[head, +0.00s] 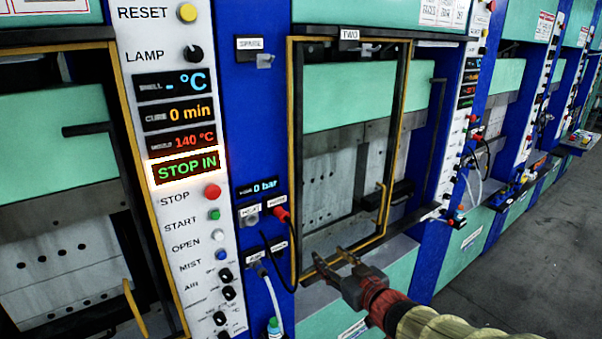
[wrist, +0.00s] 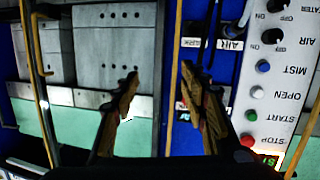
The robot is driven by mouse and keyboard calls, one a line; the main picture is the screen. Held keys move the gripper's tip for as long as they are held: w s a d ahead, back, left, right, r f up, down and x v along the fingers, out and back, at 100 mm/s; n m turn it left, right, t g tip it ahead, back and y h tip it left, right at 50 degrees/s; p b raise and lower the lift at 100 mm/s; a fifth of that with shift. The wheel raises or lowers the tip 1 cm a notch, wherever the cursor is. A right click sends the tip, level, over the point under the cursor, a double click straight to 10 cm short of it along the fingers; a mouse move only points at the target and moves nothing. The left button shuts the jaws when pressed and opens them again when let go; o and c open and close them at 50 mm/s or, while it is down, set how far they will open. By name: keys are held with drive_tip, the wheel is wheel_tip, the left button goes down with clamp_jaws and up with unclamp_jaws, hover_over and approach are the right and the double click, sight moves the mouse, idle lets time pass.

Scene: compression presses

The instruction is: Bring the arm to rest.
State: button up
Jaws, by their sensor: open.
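My gripper (head: 335,262) is open and empty in the head view, at the lower middle, in front of the lower part of press two's door frame. My arm reaches in from the bottom right. In the wrist view the two fingers of my gripper (wrist: 165,95) stand wide apart, with nothing between them. Behind them are the blue column (wrist: 180,140) and the yellow edge of the door frame. I cannot tell how far the fingertips are from the frame.
A control panel (head: 180,80) with buttons and a lit "STOP IN" display (head: 186,167) stands left of my gripper. Press two has a yellow-edged door frame (head: 292,150) with a handle (head: 383,210). Grey floor (head: 530,250) is clear at right.

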drive_tip(key=s+d+f+m+g+h+b, duration=0.2)
drive_tip(key=s+d+f+m+g+h, duration=0.4)
drive_tip(key=s+d+f, duration=0.55)
drive_tip(key=s+a+r+g+b, duration=0.1)
drive_tip(key=s+b, duration=0.7)
drive_tip(key=s, duration=1.2)
drive_tip(key=shift+s+a+g, duration=0.3)
drive_tip(key=shift+a+g, duration=0.05)
drive_tip(key=shift+g, duration=0.35)
drive_tip(key=shift+r, duration=0.15)
drive_tip(key=shift+c, duration=1)
